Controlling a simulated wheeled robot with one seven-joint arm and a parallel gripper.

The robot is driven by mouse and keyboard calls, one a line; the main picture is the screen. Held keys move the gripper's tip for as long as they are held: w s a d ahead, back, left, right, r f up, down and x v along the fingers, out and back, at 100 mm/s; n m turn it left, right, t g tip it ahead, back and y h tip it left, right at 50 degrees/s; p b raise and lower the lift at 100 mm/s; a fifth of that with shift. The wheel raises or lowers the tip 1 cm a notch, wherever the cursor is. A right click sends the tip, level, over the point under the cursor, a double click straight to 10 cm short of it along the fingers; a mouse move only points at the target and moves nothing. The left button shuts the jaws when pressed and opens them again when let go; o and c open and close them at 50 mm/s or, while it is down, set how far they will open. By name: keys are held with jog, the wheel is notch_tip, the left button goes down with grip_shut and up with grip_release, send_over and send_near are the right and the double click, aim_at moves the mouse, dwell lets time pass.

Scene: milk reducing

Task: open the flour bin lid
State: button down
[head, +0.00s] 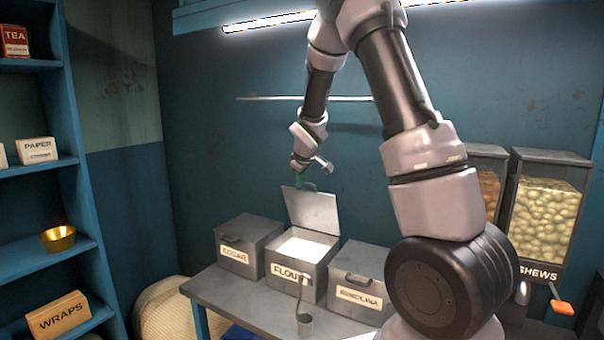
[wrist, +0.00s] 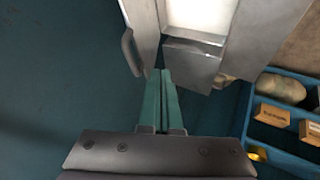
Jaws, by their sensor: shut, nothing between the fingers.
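The flour bin (head: 297,279) is a grey box with a FLOUR label, in the middle of the row on the table. Its lid (head: 312,210) stands raised at the back, leaning slightly rearward, and white flour (head: 303,247) shows inside. My gripper (head: 300,184) is at the upper left edge of the raised lid. In the wrist view the lid (wrist: 141,18) is seen nearly edge-on, with its handle (wrist: 130,52) on the left. My green fingers (wrist: 164,74) are together and empty, close to the lid's edge; I cannot tell whether they touch it.
A sugar bin (head: 245,244) stands left of the flour bin and a semolina bin (head: 357,280) right, both closed. A scoop (head: 304,322) hangs in front. Blue shelves (head: 75,245) are at the left, clear dispensers (head: 543,215) at the right. A thin wall rail (head: 270,98) runs above.

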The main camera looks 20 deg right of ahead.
jog(key=w+d, duration=0.1)
jog(key=w, duration=0.1)
jog(key=w+d+f, duration=0.1)
jog(key=w+d, duration=0.1)
jog(key=shift+w+f, duration=0.15)
dwell(0.4)
jog(key=w+d+r, duration=0.2)
jog(key=w+d, duration=0.5)
jog(key=shift+w+d+r, duration=0.2)
jog(key=shift+w+d, duration=0.1)
